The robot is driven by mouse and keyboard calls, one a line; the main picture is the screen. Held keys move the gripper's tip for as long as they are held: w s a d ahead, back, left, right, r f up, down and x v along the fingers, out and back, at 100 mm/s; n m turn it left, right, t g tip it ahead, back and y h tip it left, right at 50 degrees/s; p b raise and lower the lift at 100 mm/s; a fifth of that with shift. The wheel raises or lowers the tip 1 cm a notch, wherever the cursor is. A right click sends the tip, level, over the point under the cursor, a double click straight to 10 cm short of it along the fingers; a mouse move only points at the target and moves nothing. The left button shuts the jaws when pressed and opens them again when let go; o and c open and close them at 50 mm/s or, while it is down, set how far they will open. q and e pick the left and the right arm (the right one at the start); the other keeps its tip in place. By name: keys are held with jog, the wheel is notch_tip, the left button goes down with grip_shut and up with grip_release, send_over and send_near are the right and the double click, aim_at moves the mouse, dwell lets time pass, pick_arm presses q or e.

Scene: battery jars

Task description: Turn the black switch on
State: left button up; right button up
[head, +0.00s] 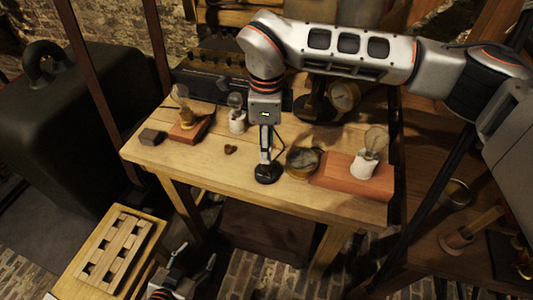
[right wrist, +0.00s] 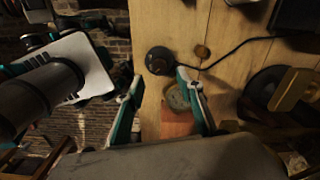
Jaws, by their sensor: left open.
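The black switch (head: 267,174) is a small round black base on the front part of the wooden table, with a thin cord. It also shows in the right wrist view (right wrist: 160,60), with its cord running right. My right gripper (head: 266,148) points down directly over the switch in the head view. In the right wrist view its two fingers (right wrist: 160,76) are spread apart, with the switch just past the tips and nothing held. Contact with the switch cannot be told. My left gripper (head: 184,270) is open and empty, low at the bottom of the head view, away from the table.
A round brass dish (head: 302,160) and a red block (head: 335,174) with a bulb stand right of the switch. Another bulb stands on a red block (head: 190,131) at left. A small brown piece (head: 231,149) lies nearby. A slatted wooden piece (head: 118,247) sits lower left.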

aim_at(266, 166)
jog(key=shift+f, duration=2.8)
grip_shut()
